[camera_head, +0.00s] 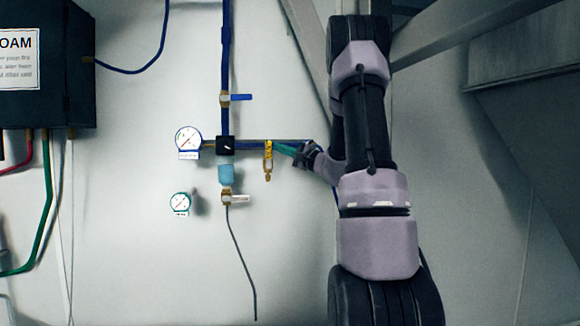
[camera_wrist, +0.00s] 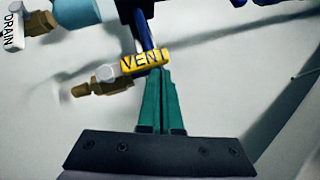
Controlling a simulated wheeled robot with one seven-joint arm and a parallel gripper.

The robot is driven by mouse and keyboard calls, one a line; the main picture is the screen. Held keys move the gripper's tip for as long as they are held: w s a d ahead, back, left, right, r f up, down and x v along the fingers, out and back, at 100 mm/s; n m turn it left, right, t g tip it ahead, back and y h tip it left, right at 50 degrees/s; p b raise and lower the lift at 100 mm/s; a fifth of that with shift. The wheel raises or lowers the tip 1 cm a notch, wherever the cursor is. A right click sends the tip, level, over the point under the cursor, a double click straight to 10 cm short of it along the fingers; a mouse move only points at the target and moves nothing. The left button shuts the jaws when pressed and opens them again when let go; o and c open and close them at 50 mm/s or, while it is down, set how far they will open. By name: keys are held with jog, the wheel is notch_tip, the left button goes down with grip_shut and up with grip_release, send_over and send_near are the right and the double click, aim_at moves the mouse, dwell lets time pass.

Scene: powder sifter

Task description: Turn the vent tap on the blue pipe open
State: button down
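The vent tap has a yellow handle (camera_head: 268,151) marked VENT, with a brass outlet (camera_head: 268,172) hanging below the horizontal blue pipe (camera_head: 252,146). In the wrist view the handle (camera_wrist: 145,60) lies across the pipe (camera_wrist: 143,30), roughly in line with the brass outlet (camera_wrist: 88,88). My gripper (camera_head: 283,148) reaches in from the right. Its green fingers (camera_wrist: 161,73) are together, with nothing visible between them. Their tips are at the handle's right end in the wrist view; whether they touch it I cannot tell.
A blue-handled valve (camera_head: 238,97) sits higher on the vertical pipe. A pressure gauge (camera_head: 188,140), a light blue bowl (camera_head: 226,174) and the drain tap (camera_head: 234,199) are close by on the left. A smaller gauge (camera_head: 180,203) is lower. The wall below the vent tap is clear.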

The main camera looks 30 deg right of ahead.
jog(key=v, duration=1.1)
jog(key=s+a+f+n+g+y, duration=0.1)
jog(key=s+a+n+g, duration=0.4)
jog(key=a, duration=0.7)
jog(key=s+a+n+g+y, duration=0.1)
jog(key=s+a+n+g, duration=0.2)
jog(key=s+a+g, duration=0.65)
jog(key=s+f+n+t+h, duration=0.2)
jog(key=s+n+t+h, duration=0.1)
jog(key=s+h, duration=0.6)
jog(key=shift+s+d+f+n+h, duration=0.2)
jog(key=shift+s+d+n+h, duration=0.15)
jog(key=shift+s, duration=0.75)
